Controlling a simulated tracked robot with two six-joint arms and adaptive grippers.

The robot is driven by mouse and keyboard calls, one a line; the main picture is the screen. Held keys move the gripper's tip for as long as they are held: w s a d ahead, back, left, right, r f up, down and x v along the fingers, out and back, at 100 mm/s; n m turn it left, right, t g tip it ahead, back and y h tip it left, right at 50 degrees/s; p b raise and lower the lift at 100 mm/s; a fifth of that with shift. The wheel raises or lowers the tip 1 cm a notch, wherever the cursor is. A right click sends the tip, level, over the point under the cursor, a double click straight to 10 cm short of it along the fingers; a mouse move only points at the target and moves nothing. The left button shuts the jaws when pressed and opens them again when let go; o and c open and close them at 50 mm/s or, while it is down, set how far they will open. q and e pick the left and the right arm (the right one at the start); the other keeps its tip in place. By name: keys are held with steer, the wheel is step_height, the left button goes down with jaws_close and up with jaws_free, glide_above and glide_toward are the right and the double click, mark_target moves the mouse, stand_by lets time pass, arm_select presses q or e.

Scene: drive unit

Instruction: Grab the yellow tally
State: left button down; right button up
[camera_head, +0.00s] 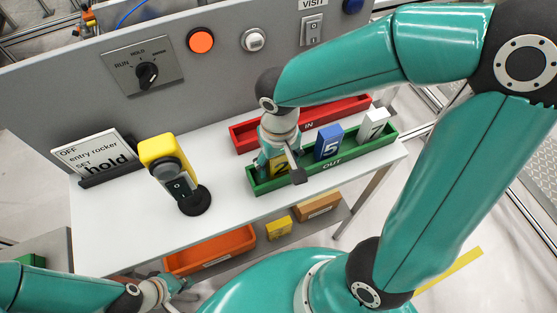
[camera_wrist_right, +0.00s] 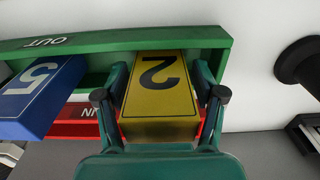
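The yellow tally (camera_head: 281,168), marked 2, stands in the left end of the green OUT tray (camera_head: 335,172). In the right wrist view the yellow tally (camera_wrist_right: 160,90) is between the two fingers of my right gripper (camera_wrist_right: 162,85). The fingers are on either side of it, with narrow gaps showing, so the gripper looks open around it. In the head view my right gripper (camera_head: 277,165) partly hides the tally from above. My left gripper (camera_head: 172,287) is low at the bottom left, far from the tally; its fingers are too small to judge.
A blue tally (camera_head: 329,142) marked 5 and a white tally (camera_head: 374,124) marked 7 share the tray. The red IN tray (camera_head: 345,108) lies behind. A yellow-topped switch post (camera_head: 165,160) stands left. An orange bin (camera_head: 211,250) and yellow block (camera_head: 279,228) are below.

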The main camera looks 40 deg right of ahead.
steer(key=c, duration=0.8)
steer(key=shift+r, duration=0.1)
